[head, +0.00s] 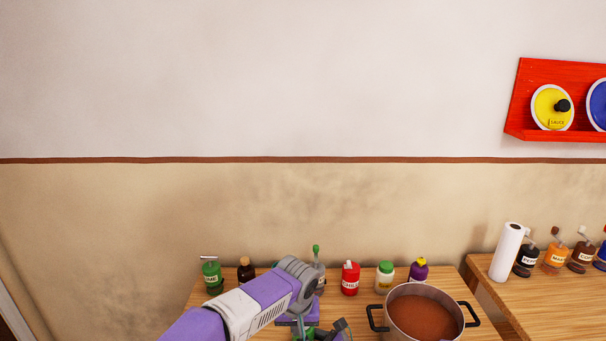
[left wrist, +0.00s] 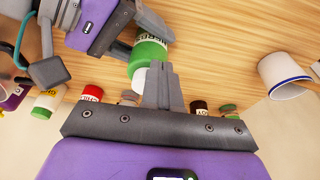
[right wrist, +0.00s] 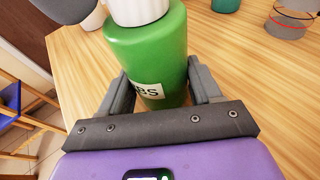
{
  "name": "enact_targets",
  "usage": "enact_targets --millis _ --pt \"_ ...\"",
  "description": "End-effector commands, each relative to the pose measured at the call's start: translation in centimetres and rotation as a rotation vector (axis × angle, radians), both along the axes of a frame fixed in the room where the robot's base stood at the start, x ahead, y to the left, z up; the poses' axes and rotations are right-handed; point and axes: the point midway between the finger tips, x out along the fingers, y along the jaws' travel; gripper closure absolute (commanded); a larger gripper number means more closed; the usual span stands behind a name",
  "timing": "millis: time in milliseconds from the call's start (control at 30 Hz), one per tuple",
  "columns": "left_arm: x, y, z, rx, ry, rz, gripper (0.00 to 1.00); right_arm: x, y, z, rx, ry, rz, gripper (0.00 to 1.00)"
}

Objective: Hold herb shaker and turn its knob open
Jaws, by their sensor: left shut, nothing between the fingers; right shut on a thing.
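The herb shaker (right wrist: 150,45) is a green bottle with a white top (right wrist: 138,10) and a white label. My right gripper (right wrist: 160,78) is shut around its body, one finger on each side. In the left wrist view the shaker (left wrist: 149,52) shows in front of the fingers, its white top close beside them. My left gripper (left wrist: 160,68) is shut and empty, its fingertips together next to the shaker. I cannot tell whether they touch it. In the head view my left arm covers most of this spot, and only a bit of green shows below it.
A pot (head: 423,315) of reddish-brown contents stands on the wooden table at right. A row of bottles, including a red one (head: 350,278) and a green-capped one (head: 385,277), lines the back. A white paper roll (head: 507,252) stands farther right. A white cup (left wrist: 284,75) shows in the left wrist view.

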Motion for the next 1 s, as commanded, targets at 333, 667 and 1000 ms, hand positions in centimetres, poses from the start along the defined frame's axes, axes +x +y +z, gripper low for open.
enact_targets --millis 333,667,1000 --pt "0.4 0.0 0.0 0.001 -0.003 0.001 1.0 -0.1 0.1 0.0 -0.001 -0.001 0.003 0.68" --pt "0.4 -0.2 0.0 0.0 -0.005 0.001 1.0 -0.2 0.2 0.0 0.0 -0.001 0.007 0.68" --pt "0.2 -1.1 0.0 -0.001 -0.005 -0.001 1.0 -0.2 0.3 0.0 -0.001 -0.001 0.009 0.68"
